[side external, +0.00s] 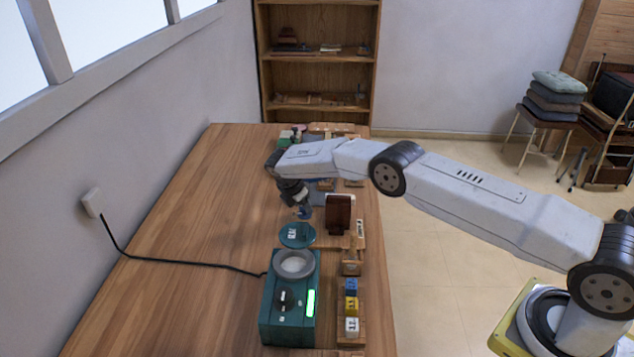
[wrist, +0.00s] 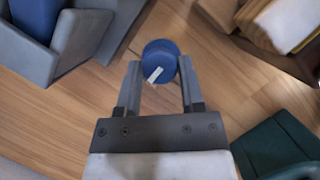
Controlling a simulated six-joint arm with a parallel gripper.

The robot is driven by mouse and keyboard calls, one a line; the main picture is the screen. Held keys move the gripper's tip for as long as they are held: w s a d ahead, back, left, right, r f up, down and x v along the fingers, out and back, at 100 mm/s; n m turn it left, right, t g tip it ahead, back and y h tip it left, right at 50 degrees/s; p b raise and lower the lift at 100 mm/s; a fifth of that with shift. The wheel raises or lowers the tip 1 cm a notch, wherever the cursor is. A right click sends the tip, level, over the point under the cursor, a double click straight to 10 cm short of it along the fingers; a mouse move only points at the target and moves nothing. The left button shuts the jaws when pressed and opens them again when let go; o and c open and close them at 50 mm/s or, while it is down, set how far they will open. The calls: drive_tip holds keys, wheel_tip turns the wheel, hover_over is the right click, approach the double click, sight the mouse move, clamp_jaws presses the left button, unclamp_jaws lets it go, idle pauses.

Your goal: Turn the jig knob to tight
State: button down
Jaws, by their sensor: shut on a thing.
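A round blue knob (wrist: 159,56) with a short white mark on its top sits between my fingertips in the wrist view. The white mark lies slightly slanted, on the side facing my gripper's body. My gripper (wrist: 159,66) is shut on the knob, with one finger on each side. A grey jig-like block (wrist: 85,45) with blue parts is at the upper left. In the side view my gripper (side external: 302,211) points down over the table, and a small bit of blue shows at its tips. What the knob is mounted on is hidden, and no "tight" label is readable.
A teal machine (side external: 284,328) with a grey ring and green light stands at the front of the wooden table (side external: 190,230). A teal disc (side external: 297,235), a dark brown block (side external: 339,213) and a rack of coloured blocks (side external: 351,308) are near. The table's left side is mostly clear.

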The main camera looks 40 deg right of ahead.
drive_tip(key=shift+c, duration=1.1)
unclamp_jaws()
drive_tip(key=shift+r, duration=0.1)
drive_tip(key=v, duration=0.7)
drive_tip(key=shift+a+r, duration=0.2)
drive_tip(key=shift+r, duration=0.05)
